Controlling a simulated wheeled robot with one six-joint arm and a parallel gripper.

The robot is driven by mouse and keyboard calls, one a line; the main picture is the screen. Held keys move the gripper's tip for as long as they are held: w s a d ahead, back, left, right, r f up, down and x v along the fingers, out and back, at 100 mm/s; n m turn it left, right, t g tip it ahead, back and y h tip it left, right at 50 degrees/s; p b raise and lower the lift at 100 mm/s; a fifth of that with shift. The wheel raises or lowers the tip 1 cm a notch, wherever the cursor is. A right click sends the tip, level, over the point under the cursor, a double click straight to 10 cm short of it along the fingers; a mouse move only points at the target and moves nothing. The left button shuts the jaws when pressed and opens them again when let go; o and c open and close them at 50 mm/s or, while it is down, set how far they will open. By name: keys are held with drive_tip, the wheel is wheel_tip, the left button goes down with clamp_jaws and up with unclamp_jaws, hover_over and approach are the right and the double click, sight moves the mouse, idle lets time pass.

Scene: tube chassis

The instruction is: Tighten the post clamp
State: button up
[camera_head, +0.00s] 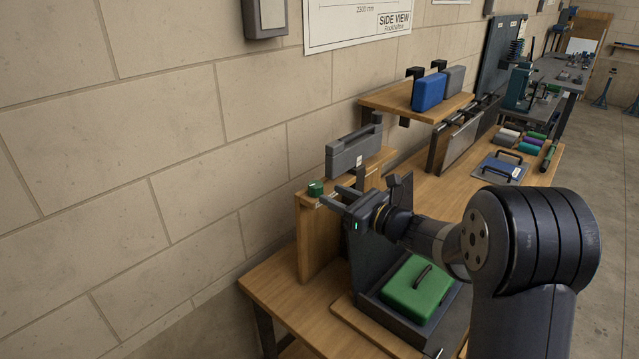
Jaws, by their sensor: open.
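A small green knob-like piece (316,188) sits at the front left end of a wooden shelf top, above an upright wooden panel (312,240). It may belong to the post clamp, but no clamp body or post can be made out clearly. My gripper (329,195) is open, with its two dark fingers pointing left toward the green piece. The fingertips appear close to its right side; I cannot tell whether they touch it. My gripper and wrist hide part of the panel and what lies behind.
A grey case (354,152) stands on the shelf behind my gripper. A green lidded box (420,289) sits in a dark tray below my arm. A blue case (428,92) stands on a farther shelf. The stone wall (180,150) borders the bench on the left.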

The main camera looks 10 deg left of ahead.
sight(322, 190)
drive_tip(key=p+x, duration=0.1)
drive_tip(key=x, duration=0.5)
drive_tip(key=shift+w+a+r+p, duration=0.1)
drive_tip(key=shift+a+p, duration=0.2)
drive_tip(key=c, duration=0.7)
